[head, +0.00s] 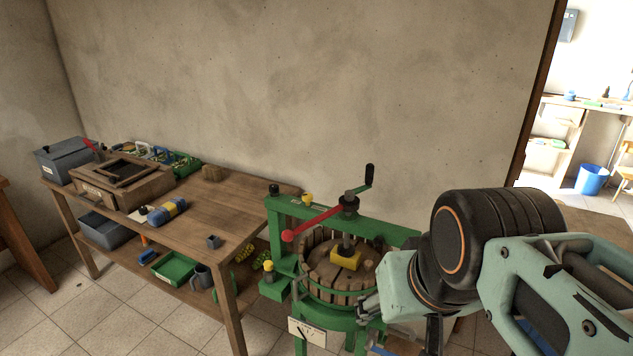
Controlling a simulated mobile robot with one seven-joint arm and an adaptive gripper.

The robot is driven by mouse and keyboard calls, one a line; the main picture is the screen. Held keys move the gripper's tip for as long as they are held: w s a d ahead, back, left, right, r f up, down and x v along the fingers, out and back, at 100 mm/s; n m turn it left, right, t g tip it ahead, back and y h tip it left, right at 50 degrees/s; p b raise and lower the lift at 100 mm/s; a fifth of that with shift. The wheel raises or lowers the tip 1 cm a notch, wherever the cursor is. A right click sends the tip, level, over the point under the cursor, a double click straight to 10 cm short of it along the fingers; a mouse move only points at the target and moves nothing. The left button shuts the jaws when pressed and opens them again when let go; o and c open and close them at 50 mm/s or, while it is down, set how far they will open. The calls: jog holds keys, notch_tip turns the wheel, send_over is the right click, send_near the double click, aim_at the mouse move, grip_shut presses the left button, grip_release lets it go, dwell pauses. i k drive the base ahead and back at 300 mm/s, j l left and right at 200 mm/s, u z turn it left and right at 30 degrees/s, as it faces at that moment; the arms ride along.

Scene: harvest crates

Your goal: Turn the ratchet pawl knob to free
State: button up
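A green-framed fruit press (372,228) with a slatted wooden basket (312,268) stands right of the table. On top are a red-knobbed lever (318,222), a black crank handle (370,176), a small black knob (274,188) and a small yellow knob (307,198). Another yellow knob (268,266) sits on the left side. I cannot tell which knob is the ratchet pawl knob, or its setting. My gripper (366,306) is at the press's lower right front, by the basket, apart from all these knobs. Its fingers are small and partly hidden, so their opening is unclear.
A white gauge plate (307,331) is on the press front. Tiled floor is open at front left.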

aim_at(307, 198)
jog(key=i+j+z, duration=0.2)
jog(key=i+j, duration=0.25)
jog(key=i+j+z, duration=0.2)
jog(key=i+j, duration=0.2)
jog(key=j, duration=0.15)
